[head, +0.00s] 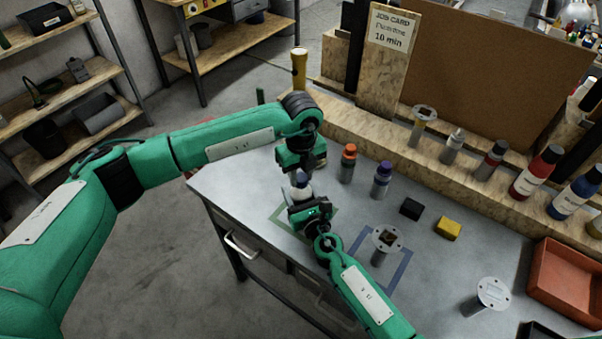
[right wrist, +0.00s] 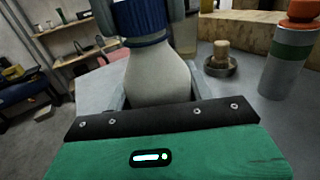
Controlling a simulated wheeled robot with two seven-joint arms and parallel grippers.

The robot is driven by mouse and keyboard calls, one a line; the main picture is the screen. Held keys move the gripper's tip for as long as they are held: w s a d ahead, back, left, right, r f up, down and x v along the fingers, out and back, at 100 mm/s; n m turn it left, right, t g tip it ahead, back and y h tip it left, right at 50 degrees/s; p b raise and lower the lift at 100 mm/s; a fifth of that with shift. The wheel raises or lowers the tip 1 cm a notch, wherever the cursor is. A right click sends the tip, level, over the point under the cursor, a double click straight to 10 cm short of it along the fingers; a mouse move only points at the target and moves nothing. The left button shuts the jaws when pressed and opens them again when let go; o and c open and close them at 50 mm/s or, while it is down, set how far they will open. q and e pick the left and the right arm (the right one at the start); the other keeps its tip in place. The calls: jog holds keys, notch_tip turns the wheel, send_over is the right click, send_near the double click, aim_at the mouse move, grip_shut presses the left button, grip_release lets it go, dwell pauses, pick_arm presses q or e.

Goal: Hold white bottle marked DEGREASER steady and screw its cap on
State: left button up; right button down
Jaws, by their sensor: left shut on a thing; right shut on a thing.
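The white bottle (head: 303,191) stands upright at the table's left part, by a green outline, largely hidden by my grippers. In the right wrist view its white shoulder and body (right wrist: 158,78) rise between my right gripper's jaws. My right gripper (head: 308,208) is shut on the bottle body from the near side. A dark blue cap (right wrist: 142,22) sits at the bottle's neck. My left gripper (head: 301,172) is above the bottle, shut on the cap, its grey fingers on both sides. The bottle's lettering is not visible, and I cannot tell how far the cap is threaded.
Close by stand an orange-capped bottle (head: 348,164) and a purple-capped bottle (head: 381,181). A black block (head: 411,209), a yellow block (head: 447,228) and disc-topped posts (head: 387,239) are to the right. A red tray (head: 568,283) is far right. A wooden ledge with bottles lines the back.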

pick_arm(q)
jog(key=m, duration=0.4)
jog(key=shift+m, duration=0.3)
jog(key=m, duration=0.9)
jog(key=shift+m, duration=0.3)
jog(key=m, duration=1.2)
jog(key=shift+f+m, duration=0.1)
jog(key=shift+m, duration=0.3)
jog(key=o, duration=1.1)
jog(key=shift+r, duration=2.3)
